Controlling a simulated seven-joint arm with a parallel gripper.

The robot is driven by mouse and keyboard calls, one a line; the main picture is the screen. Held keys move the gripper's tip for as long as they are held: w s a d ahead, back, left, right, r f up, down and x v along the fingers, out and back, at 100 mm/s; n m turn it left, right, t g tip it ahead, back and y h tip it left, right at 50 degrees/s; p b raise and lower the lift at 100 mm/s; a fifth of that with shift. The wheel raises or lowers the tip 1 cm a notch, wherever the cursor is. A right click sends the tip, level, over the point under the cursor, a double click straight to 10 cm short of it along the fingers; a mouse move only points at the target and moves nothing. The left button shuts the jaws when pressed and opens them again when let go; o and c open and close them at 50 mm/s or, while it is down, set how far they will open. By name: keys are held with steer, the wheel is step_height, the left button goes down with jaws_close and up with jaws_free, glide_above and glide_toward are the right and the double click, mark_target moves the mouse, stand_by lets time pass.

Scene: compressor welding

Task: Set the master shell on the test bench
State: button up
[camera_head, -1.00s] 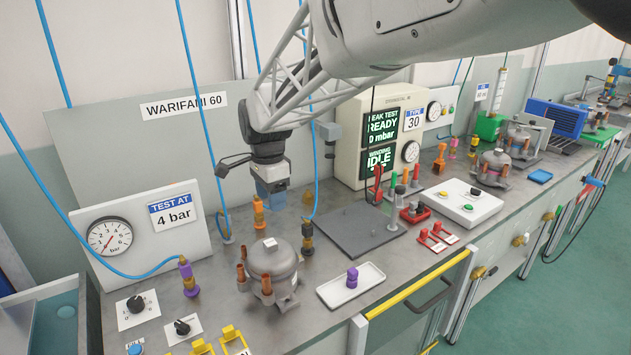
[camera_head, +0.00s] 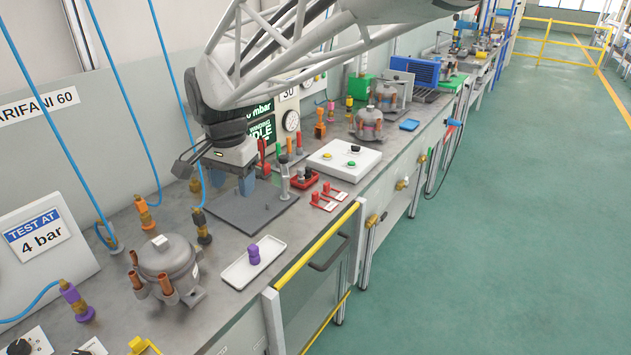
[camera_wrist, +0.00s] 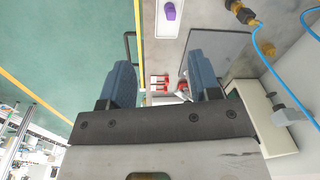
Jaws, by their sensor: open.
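A grey compressor shell (camera_head: 168,262) with copper stubs and a small white label on top stands upright on the near bench (camera_head: 110,305). A second shell (camera_head: 371,122) with copper stubs stands farther along the bench, beyond the white button panel. I cannot tell which is the master shell. My gripper (camera_head: 256,176) is open and empty, with blue fingers pointing down above the dark plate (camera_head: 240,207). In the wrist view my gripper (camera_wrist: 163,82) shows both fingers apart with nothing between them, and part of the dark plate (camera_wrist: 222,48).
Brass connectors on blue hoses (camera_head: 146,214) stand behind. A red tray (camera_head: 303,179), upright probes and a white button panel (camera_head: 343,157) lie right of the plate.

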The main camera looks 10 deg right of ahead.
steer(key=s+d+f+n+t, duration=0.1)
steer(key=s+d+f+n, duration=0.1)
steer(key=s+d, duration=0.9)
steer(key=s+d+f+n, duration=0.2)
steer(key=s+d+n, duration=0.2)
steer(key=s+d, duration=0.8)
steer(key=shift+d+f+t, duration=0.25)
steer(key=shift+d+t, duration=0.15)
steer(key=shift+d, duration=0.1)
